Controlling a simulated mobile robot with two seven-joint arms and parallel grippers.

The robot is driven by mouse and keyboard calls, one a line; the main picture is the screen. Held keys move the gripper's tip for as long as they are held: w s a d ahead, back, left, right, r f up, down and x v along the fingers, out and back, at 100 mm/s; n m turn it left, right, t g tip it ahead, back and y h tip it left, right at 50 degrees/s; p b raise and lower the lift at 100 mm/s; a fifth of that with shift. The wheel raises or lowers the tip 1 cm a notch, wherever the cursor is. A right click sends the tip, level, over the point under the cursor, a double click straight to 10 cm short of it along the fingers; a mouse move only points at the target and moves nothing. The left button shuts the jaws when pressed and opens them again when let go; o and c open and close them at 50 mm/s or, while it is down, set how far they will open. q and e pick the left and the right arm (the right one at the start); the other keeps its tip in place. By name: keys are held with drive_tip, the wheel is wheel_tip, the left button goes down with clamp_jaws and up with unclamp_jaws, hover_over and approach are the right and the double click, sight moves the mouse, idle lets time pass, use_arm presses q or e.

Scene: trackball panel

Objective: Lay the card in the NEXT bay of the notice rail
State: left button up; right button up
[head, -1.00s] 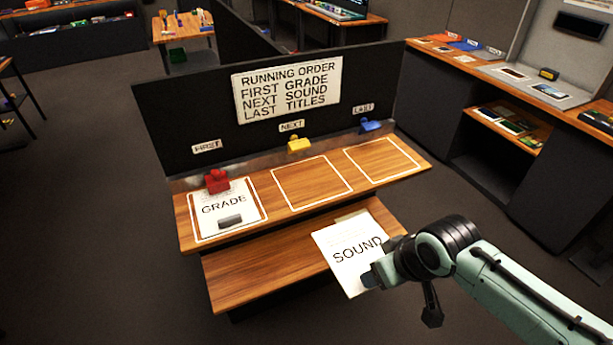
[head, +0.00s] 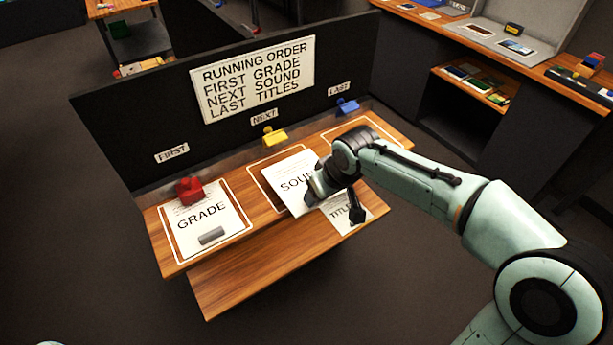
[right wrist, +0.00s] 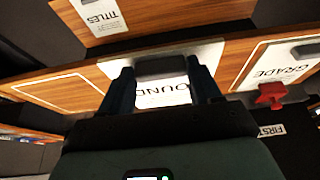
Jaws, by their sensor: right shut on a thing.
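The white SOUND card (head: 292,180) is in my right gripper (head: 313,190), over the front part of the NEXT bay (head: 264,180). The bay's left and back outline shows past the card. In the right wrist view the fingers (right wrist: 163,85) are shut on a dark grey grip block on the card (right wrist: 165,98). I cannot tell whether the card touches the shelf. The yellow clip (head: 274,137) stands behind the bay under the NEXT label (head: 264,117). My left gripper is not in view.
A TITLES card (head: 352,217) lies on the lower shelf, partly behind my gripper. The LAST bay (head: 350,130) looks empty, with a blue clip (head: 346,107) behind it.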

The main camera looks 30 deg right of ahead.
sight(304, 180)
drive_tip(key=w, duration=0.2)
drive_tip(key=w+p, duration=0.1)
drive_tip(key=w, duration=0.3)
drive_tip(key=shift+w+a+r+p, duration=0.1)
drive_tip(key=shift+w+a+p, duration=0.05)
drive_tip(key=shift+a+p, duration=0.15)
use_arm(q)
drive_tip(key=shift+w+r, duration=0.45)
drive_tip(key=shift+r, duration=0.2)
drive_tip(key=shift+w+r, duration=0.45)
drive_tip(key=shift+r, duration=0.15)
use_arm(e)
drive_tip(key=shift+f, duration=1.8)
drive_tip(key=shift+f, duration=0.1)
drive_tip(key=o, duration=0.6)
drive_tip(key=shift+f, duration=0.1)
drive_tip(key=o, duration=0.5)
drive_tip(key=shift+c, duration=0.2)
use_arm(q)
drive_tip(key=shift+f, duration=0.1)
